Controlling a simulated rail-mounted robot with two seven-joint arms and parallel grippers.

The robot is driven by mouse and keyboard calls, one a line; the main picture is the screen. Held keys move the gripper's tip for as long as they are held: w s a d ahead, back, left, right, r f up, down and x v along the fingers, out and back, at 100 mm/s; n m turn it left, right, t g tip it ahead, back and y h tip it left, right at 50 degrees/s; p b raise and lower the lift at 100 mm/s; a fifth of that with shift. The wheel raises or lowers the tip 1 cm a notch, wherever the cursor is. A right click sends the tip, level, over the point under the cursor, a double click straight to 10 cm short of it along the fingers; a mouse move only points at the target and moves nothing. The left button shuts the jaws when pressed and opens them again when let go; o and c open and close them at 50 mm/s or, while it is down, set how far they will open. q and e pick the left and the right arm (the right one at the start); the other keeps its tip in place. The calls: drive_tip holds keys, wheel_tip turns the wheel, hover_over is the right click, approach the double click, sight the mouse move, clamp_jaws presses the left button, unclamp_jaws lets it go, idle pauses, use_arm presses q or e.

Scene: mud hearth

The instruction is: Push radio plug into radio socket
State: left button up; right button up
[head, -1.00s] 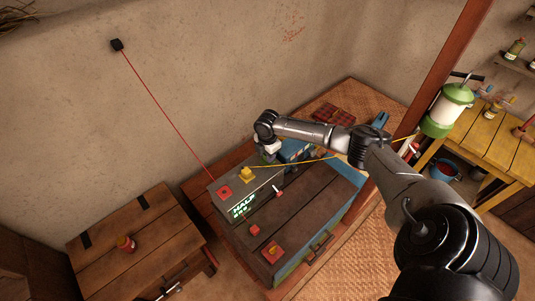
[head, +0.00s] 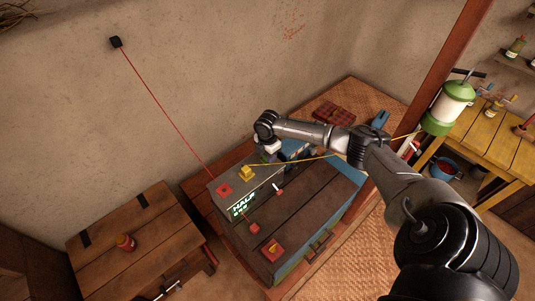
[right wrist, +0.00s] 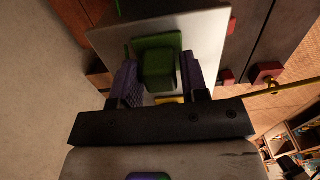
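A green block (right wrist: 158,68), which looks like a plug, sits on a darker green square on a pale panel (right wrist: 207,35) in the right wrist view. I cannot tell whether it is fully seated. My right gripper (right wrist: 167,75) has its purple fingers on either side of this block, with a gap visible at the right. In the head view my right gripper (head: 270,157) is at the far end of a grey unit (head: 262,184), largely hidden by my own wrist. A yellow plug (head: 246,173) and a red square (head: 224,190) are on this unit. My left gripper is not in view.
A yellow cord (head: 315,159) passes by my arm toward a green lantern (head: 451,103). A red cord (head: 165,110) runs from a black wall box (head: 115,42). Small red blocks (head: 273,250) stand on the dark wooden top (head: 305,205). A low table (head: 135,235) stands left.

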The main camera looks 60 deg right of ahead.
drive_tip(key=o, duration=0.3)
drive_tip(key=shift+o, duration=0.2)
drive_tip(key=shift+r, duration=0.15)
wheel_tip(320, 180, up, 14)
drive_tip(key=b, duration=0.1)
drive_tip(key=shift+f, duration=0.25)
idle(0.3)
idle(0.3)
